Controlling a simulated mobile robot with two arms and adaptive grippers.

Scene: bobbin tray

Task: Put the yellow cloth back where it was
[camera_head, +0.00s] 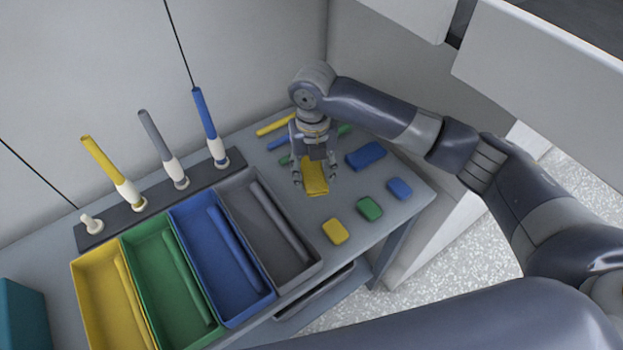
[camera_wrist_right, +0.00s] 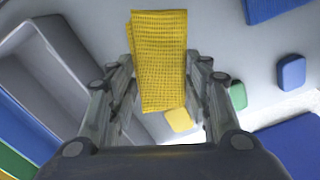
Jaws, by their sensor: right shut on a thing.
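The yellow cloth (camera_head: 315,179) is a folded rectangle with a woven texture. My right gripper (camera_head: 314,170) points down over the right part of the table and is shut on the cloth. In the right wrist view the cloth (camera_wrist_right: 159,60) sits between the two fingers (camera_wrist_right: 160,85) and sticks out past their tips. In the head view it hangs below the fingers; I cannot tell whether its lower edge touches the table. My left gripper is in neither view.
Yellow (camera_head: 335,231), green (camera_head: 369,208) and blue (camera_head: 399,188) blocks lie near the table's front edge. A larger blue piece (camera_head: 366,155) lies right of the gripper. Yellow, green, blue and grey trays (camera_head: 316,270) stand left, before a rack (camera_head: 107,230) of upright bobbins.

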